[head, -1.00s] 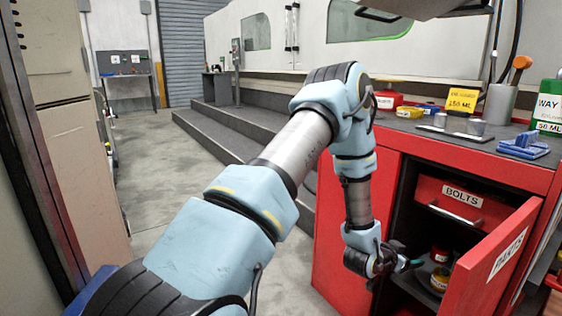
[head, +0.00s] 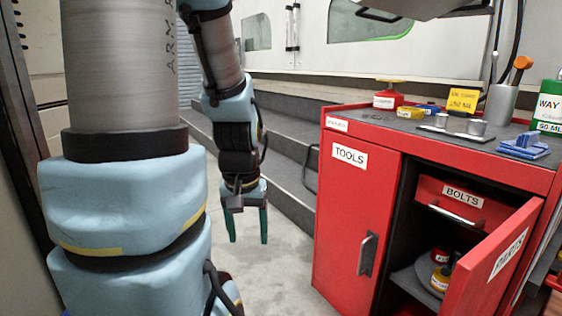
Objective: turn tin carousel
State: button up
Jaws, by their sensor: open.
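The tin carousel (head: 409,281) is a grey round shelf low inside the open compartment of the red cabinet. A red tin (head: 440,256) and a yellow tin (head: 440,279) stand on its right part. The half-open door marked PARTS (head: 497,262) hides the carousel's right side. My gripper (head: 248,240) hangs to the left of the cabinet, pointing down. Its two teal fingers are apart with nothing between them. It is well clear of the carousel and the tins.
The shut TOOLS door (head: 345,215) lies between my gripper and the open compartment. A BOLTS drawer (head: 450,201) sits above the carousel. Grey steps (head: 290,190) rise behind my gripper.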

notch_tip(320, 180, up, 28)
jog(key=p, duration=2.7)
jog(key=shift+w+r, duration=0.15)
jog(key=shift+w, duration=0.05)
